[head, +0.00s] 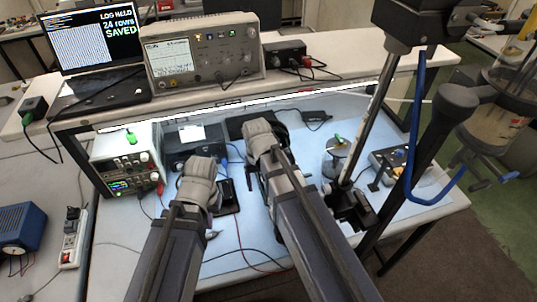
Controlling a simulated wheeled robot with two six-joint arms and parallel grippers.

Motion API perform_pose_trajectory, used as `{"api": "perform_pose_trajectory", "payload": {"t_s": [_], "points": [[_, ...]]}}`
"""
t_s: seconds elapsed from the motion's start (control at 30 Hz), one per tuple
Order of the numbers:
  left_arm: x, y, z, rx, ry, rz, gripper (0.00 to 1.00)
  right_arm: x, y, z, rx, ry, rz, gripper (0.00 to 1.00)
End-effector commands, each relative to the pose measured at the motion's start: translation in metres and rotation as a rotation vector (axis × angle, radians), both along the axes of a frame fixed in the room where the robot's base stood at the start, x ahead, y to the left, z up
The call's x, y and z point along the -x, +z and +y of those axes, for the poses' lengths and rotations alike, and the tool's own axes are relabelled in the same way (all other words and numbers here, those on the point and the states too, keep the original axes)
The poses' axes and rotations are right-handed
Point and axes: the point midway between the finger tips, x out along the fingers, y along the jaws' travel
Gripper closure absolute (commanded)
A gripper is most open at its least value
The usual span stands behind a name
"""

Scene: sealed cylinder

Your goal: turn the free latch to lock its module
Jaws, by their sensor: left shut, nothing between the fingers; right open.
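My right gripper (262,130) is further back and to the right, open, over the mat. Its fingertips are hard to make out. Both grippers are well to the left of the cylinder.
A power supply (128,160) and dark box (190,140) stand at the mat's back left. A round metal stand (337,158) and a small panel (390,165) are at the right. A dark post with blue tubing (410,130) crosses before the cylinder. Instruments and a laptop (95,50) occupy the shelf.

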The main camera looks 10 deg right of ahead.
Motion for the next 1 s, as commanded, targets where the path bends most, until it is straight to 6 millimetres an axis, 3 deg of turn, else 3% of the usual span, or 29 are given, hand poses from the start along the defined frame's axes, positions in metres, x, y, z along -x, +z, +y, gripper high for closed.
{"api": "perform_pose_trajectory", "payload": {"t_s": [0.03,0.1,0.3,0.67,1.0], "points": [[0.0,0.027,0.0,0.0,0.001,0.0,1.0,-0.016,0.027,-0.01,-0.007,-0.048,-0.004,0.22],[0.0,0.04,0.0,0.001,0.002,0.001,1.0,-0.027,0.04,-0.022,-0.017,-0.102,-0.009,0.22],[0.0,0.057,0.0,0.001,0.003,0.001,1.0,-0.044,0.057,-0.042,-0.031,-0.191,-0.017,0.22],[0.0,0.052,0.0,0.001,0.004,0.001,1.0,-0.046,0.052,-0.045,-0.033,-0.205,-0.019,0.22],[0.0,0.019,0.0,0.001,0.006,-0.001,1.0,-0.046,0.019,-0.045,-0.033,-0.204,-0.019,0.22]]}}
